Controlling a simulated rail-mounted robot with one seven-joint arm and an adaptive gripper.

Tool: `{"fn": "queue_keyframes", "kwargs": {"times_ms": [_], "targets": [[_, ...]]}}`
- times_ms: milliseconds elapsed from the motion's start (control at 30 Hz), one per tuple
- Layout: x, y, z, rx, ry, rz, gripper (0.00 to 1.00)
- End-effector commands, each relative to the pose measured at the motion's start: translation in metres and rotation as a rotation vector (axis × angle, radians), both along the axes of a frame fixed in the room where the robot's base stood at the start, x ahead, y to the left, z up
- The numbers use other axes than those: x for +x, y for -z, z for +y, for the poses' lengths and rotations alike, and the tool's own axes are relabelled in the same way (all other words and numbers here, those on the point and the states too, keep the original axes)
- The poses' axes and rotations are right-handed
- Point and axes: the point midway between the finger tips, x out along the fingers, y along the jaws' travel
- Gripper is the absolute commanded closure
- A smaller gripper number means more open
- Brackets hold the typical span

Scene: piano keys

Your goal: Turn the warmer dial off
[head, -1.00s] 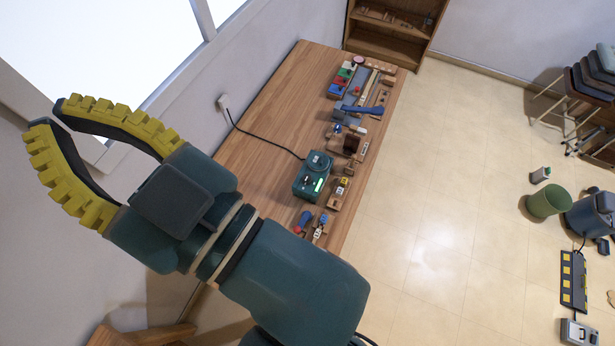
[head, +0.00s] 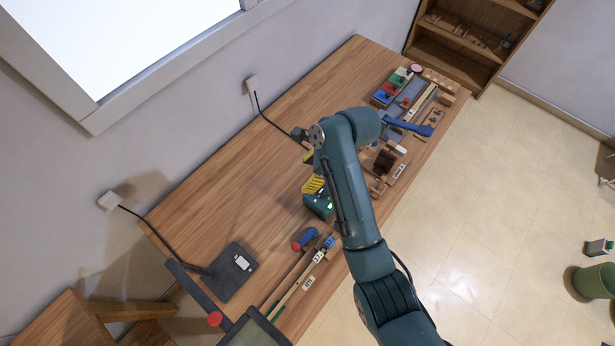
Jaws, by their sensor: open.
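A teal box (head: 318,206) with a small green light stands on the wooden table; it looks like the warmer. It is mostly hidden behind my arm and gripper, and its dial cannot be made out. My gripper (head: 313,186), with yellow ribbed fingers, is open and points down over the box. My arm covers part of the fingers, so I cannot tell whether they touch the box.
A red-and-blue tool (head: 305,239) and a long wooden strip (head: 297,284) lie nearby. A black lamp base (head: 228,272) stands at lower left. Coloured blocks (head: 392,88) and a blue-handled tool (head: 408,126) lie up right. The table's wall side (head: 225,165) is clear.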

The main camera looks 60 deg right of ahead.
Motion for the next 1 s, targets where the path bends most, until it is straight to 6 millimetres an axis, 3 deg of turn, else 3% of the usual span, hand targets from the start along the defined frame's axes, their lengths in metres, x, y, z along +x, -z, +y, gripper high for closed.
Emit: {"fn": "queue_keyframes", "kwargs": {"times_ms": [33, 100, 233, 367, 800, 1000], "targets": [[-0.032, 0.03, -0.029, 0.016, 0.089, 0.01, 0.34], [-0.062, 0.037, -0.054, 0.014, 0.172, 0.008, 0.34], [-0.089, 0.044, -0.072, 0.017, 0.24, 0.009, 0.34], [-0.085, 0.053, -0.071, 0.017, 0.242, 0.01, 0.34], [-0.046, 0.15, -0.064, 0.015, 0.239, 0.012, 0.34], [-0.032, 0.182, -0.063, 0.014, 0.239, 0.01, 0.34]]}}
